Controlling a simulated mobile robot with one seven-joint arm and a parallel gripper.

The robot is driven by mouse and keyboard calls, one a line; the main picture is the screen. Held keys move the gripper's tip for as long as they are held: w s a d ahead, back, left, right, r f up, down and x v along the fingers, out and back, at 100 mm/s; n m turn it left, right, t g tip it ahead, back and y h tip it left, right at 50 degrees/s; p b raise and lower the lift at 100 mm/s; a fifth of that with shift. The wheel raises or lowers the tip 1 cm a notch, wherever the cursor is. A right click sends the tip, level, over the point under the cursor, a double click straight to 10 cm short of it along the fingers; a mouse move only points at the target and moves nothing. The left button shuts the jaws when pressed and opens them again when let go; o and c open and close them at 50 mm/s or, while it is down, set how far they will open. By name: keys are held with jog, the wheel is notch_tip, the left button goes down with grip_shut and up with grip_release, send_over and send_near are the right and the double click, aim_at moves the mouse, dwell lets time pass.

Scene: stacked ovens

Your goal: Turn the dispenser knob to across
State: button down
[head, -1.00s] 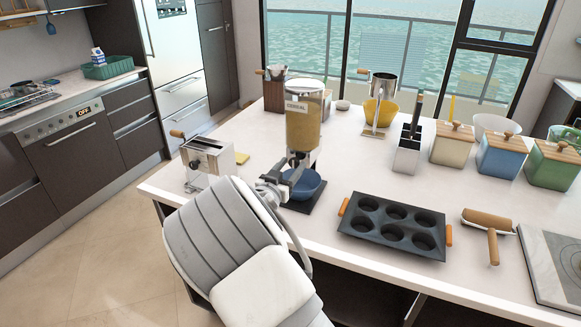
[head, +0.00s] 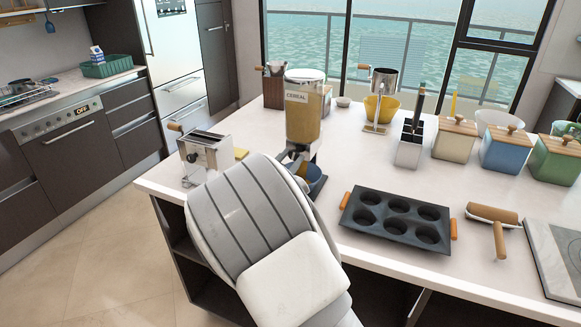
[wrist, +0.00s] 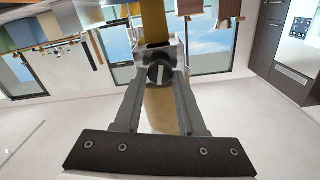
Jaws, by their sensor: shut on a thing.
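The bar runs about up and down in that picture, roughly along the dispenser's length. My gripper (wrist: 159,80) has a finger on each side of the knob and is shut on it. In the head view my arm hides the knob and most of the gripper. A blue bowl (head: 316,178) sits under the dispenser, partly hidden.
A dark muffin tin (head: 397,219) and a wooden roller (head: 493,216) lie to the right. Clear countertop lies behind the muffin tin.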

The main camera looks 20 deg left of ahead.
jog(key=m+b, duration=0.2)
jog(key=b, duration=0.1)
jog(key=m+b, duration=0.2)
jog(key=b, duration=0.1)
jog(key=shift+d+f+m, duration=0.15)
jog(key=shift+f+m, duration=0.15)
jog(key=shift+f, duration=0.05)
jog(key=m+b, duration=0.3)
jog(key=b, duration=0.1)
jog(key=shift+m+b, duration=0.3)
jog(key=shift+m, duration=0.1)
jog(key=m+b, duration=0.4)
jog(key=b, duration=0.1)
jog(key=shift+m+b, duration=0.3)
jog(key=shift+m, duration=0.1)
jog(key=shift+r+m+b, duration=0.15)
jog(key=shift+m+b, duration=0.75)
jog(key=shift+m, duration=0.1)
jog(key=c, duration=0.5)
grip_release()
jog(key=shift+s, duration=0.1)
